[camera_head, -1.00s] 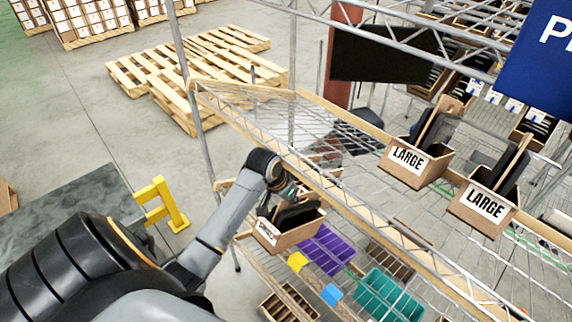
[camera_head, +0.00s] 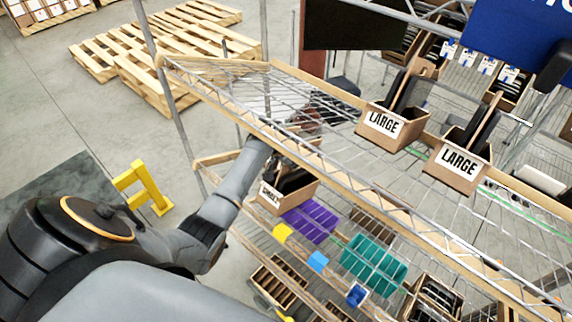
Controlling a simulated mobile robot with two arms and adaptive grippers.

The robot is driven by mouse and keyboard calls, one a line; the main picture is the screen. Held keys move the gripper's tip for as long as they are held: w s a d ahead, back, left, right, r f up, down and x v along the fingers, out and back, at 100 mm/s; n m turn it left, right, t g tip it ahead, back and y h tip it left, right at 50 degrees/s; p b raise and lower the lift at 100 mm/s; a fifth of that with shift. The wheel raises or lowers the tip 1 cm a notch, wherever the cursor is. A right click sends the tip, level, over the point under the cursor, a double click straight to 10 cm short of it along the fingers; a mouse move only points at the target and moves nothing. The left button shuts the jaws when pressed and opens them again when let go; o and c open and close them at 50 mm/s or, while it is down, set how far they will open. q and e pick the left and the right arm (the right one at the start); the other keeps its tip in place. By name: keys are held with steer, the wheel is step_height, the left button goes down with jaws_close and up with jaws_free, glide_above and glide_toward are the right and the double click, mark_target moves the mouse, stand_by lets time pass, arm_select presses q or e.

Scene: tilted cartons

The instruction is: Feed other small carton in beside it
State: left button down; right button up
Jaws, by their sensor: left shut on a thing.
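A small brown carton (camera_head: 288,196) with a white label on its front, which appears to read SMALL, holds dark items. It sits at the left end of the lower shelf level, tilted, left of the purple bin. My left arm reaches in from the left to it, under the upper shelf. My left gripper (camera_head: 274,163) is shut on this carton at its rear; its fingertips are largely hidden by the upper shelf's rail and the dark contents. I cannot make out another small carton clearly beside it. My right gripper is not in view.
The upper wire shelf (camera_head: 345,178) with a wooden rail lies close above my forearm. Two LARGE cartons (camera_head: 392,124) (camera_head: 459,164) stand on it. A purple bin (camera_head: 310,221) and a teal bin (camera_head: 374,263) lie right of the small carton. A yellow barrier (camera_head: 145,188) stands left.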

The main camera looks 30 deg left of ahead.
mark_target(301, 160)
arm_select(q)
steer(key=shift+w+d+f+b, duration=0.1)
steer(key=shift+w+f+b, duration=0.1)
steer(key=shift+w, duration=0.25)
steer(key=shift+w+d+f+b, duration=0.1)
steer(key=shift+w+f+b, duration=0.1)
steer(key=shift+w, duration=0.2)
steer(key=shift+w+f+b, duration=0.4)
steer(key=shift+w+b, duration=0.2)
steer(key=w+b, duration=0.1)
steer(key=w+f+b, duration=0.1)
steer(key=b, duration=0.1)
steer(key=shift+d, duration=0.15)
steer(key=shift+s+f, duration=0.45)
steer(key=shift+f, duration=0.2)
steer(key=shift+s+f, duration=0.3)
steer(key=shift+f, duration=0.2)
steer(key=shift+s+f, duration=0.15)
steer(key=shift+f, duration=0.3)
steer(key=shift+s+f, duration=0.1)
steer(key=shift+f, duration=0.1)
